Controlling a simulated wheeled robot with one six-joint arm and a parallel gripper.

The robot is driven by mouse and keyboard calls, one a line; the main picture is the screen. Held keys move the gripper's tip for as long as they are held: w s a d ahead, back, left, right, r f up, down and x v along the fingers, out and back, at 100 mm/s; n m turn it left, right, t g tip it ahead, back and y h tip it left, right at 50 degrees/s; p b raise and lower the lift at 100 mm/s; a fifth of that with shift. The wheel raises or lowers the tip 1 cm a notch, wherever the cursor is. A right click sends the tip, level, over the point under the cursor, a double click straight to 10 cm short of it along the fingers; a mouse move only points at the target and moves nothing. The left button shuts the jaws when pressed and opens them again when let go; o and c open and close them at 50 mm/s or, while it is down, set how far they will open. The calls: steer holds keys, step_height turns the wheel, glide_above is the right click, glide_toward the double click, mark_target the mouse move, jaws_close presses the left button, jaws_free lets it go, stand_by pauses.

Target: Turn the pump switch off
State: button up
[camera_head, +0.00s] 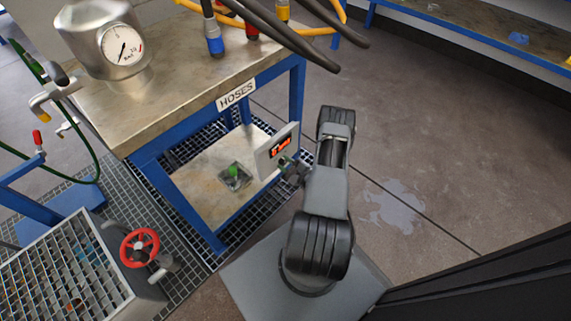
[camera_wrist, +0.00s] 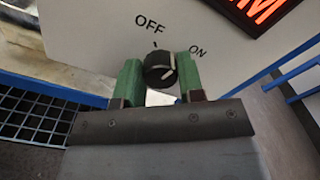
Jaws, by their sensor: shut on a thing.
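The pump switch is a round black knob (camera_wrist: 160,70) on a pale panel (camera_wrist: 90,25), with OFF printed above it and ON at its upper right. A pale mark shows on the knob's right side, toward the ON side; its exact setting is hard to tell. My gripper (camera_wrist: 160,76) has one green finger on each side of the knob and is shut on it. In the head view, the panel (camera_head: 263,159) stands upright at the bench's right side, with my gripper (camera_head: 293,168) against its face. The knob is hidden there.
A workbench (camera_head: 190,85) marked HOSES has blue legs and holds a metal vessel with a gauge (camera_head: 122,46). A red handwheel (camera_head: 139,247) and a grating are at lower left. The floor (camera_head: 440,120) to the right is open, with a pale wet-looking patch (camera_head: 393,206).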

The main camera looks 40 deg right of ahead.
steer(key=n+b, duration=0.1)
steer(key=n, duration=0.4)
steer(key=shift+f+n, duration=0.1)
steer(key=shift+n, duration=0.2)
steer(key=shift+n+b, duration=0.4)
steer(key=shift+n, duration=1.8)
steer(key=o, duration=0.9)
steer(key=shift+s, duration=0.1)
steer(key=s+p, duration=0.1)
steer(key=s, duration=0.3)
steer(key=s+d+p, duration=0.1)
steer(key=s, duration=0.4)
steer(key=s+d+p, duration=0.1)
steer(key=s, duration=0.3)
steer(key=shift+s+d, duration=0.2)
